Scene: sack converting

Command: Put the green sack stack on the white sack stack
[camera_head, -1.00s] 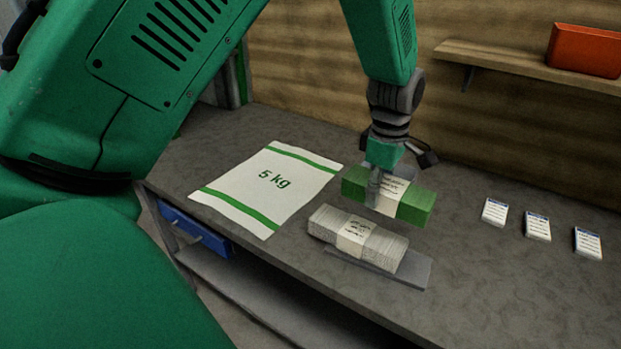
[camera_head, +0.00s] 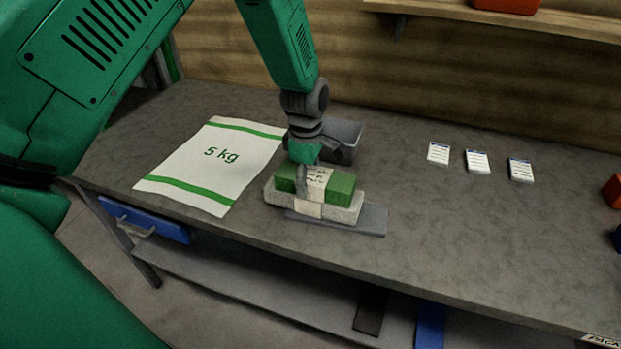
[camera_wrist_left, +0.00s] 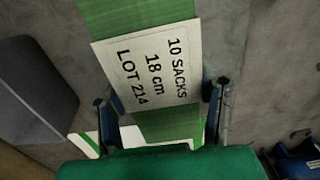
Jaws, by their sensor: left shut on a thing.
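The green sack stack (camera_head: 338,187) has a white paper band and is gripped by my left gripper (camera_head: 303,185). In the left wrist view the gripper (camera_wrist_left: 163,115) has a finger on each side of the green stack (camera_wrist_left: 130,15), by its printed band. The white sack stack (camera_head: 345,213) lies directly below on a flat grey plate (camera_head: 372,221). The green stack is lined up along it and appears to rest on it or be just above; I cannot tell if they touch. The white stack is mostly covered. My right gripper is not in view.
A flat white sack marked 5 kg (camera_head: 205,160) lies to the left. A grey bin (camera_head: 345,133) stands just behind the gripper. Three small label cards (camera_head: 478,161) lie to the right. Bare bench lies between. A shelf (camera_head: 520,20) runs along the wooden wall.

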